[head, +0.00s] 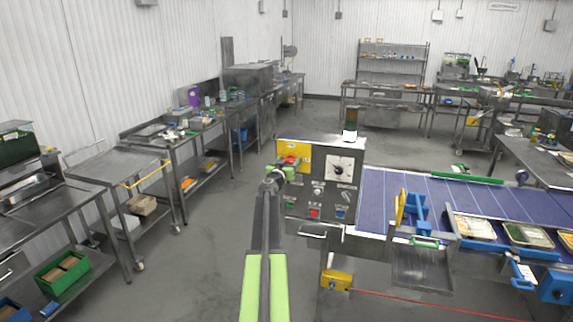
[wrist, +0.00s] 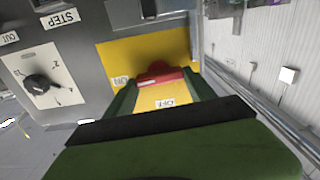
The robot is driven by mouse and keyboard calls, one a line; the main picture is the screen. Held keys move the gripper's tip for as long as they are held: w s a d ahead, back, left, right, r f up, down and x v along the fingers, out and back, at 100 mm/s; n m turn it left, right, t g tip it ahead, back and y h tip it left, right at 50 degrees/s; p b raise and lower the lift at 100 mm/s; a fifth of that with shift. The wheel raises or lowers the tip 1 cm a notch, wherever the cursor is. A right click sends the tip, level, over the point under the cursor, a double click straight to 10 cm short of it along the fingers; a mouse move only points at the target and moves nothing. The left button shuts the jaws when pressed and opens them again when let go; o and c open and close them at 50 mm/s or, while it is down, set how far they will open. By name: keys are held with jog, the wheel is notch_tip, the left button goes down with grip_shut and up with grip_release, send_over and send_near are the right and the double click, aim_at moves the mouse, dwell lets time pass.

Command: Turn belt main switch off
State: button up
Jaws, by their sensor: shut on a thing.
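The belt main switch is a red handle (head: 289,159) on a yellow plate (head: 304,152) at the upper left of the grey control panel (head: 308,182). My gripper (head: 283,172) is at the plate in the head view. In the wrist view, the green fingers of my gripper (wrist: 160,80) are shut on the red handle (wrist: 158,72). The yellow plate (wrist: 122,54) shows an ON label (wrist: 120,82) and an OFF label (wrist: 165,103), upside down. The fingers hide part of the handle, and I cannot tell which label it points to.
A black dial (head: 338,170) sits right of the switch, with a red button (head: 314,212) below. The blue conveyor belt (head: 385,203) runs right from the panel, with food trays (head: 473,229) beside it. Steel tables (head: 105,165) line the left wall, and the floor between is open.

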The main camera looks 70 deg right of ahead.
jog(key=n, duration=0.4)
jog(key=shift+d, duration=0.1)
jog(key=n, duration=0.9)
jog(key=shift+f, duration=0.1)
jog(key=shift+d+f+n, duration=0.1)
jog(key=shift+n, duration=2)
jog(key=o, duration=1.4)
jog(key=shift+w, duration=0.1)
